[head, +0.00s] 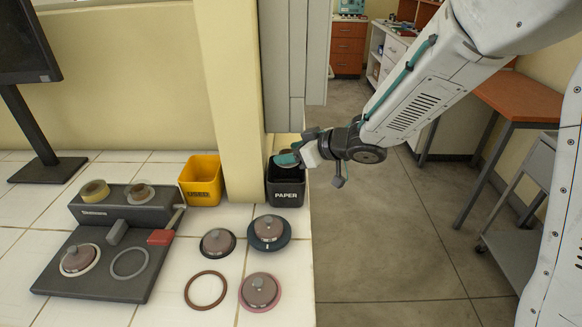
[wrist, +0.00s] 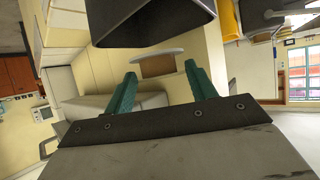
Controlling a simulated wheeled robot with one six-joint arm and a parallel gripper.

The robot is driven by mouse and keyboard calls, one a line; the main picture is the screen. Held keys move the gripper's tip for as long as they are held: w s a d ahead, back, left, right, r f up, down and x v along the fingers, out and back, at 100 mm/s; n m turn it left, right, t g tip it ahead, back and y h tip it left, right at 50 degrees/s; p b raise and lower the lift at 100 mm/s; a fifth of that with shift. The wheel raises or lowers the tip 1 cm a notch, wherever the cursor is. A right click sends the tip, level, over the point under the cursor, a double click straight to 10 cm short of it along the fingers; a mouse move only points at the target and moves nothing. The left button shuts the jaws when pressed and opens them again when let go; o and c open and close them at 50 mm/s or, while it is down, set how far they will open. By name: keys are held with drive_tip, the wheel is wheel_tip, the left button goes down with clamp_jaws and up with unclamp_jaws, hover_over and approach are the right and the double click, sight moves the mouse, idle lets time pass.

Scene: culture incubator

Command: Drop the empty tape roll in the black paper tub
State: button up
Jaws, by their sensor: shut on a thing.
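In the head view the roll is mostly covered by the fingers. In the wrist view the black tub (wrist: 150,22) appears at the top, close to the roll.
A yellow USED tub (head: 201,182) stands left of a cream pillar (head: 228,100). A grey tape dispenser (head: 105,262) with tape rolls sits at left. Several round lidded discs and a brown ring (head: 206,290) lie in front.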

sight(292, 165)
wheel_tip(292, 165, down, 4)
drive_tip(key=shift+a+f, duration=0.2)
drive_tip(key=shift+f, duration=0.25)
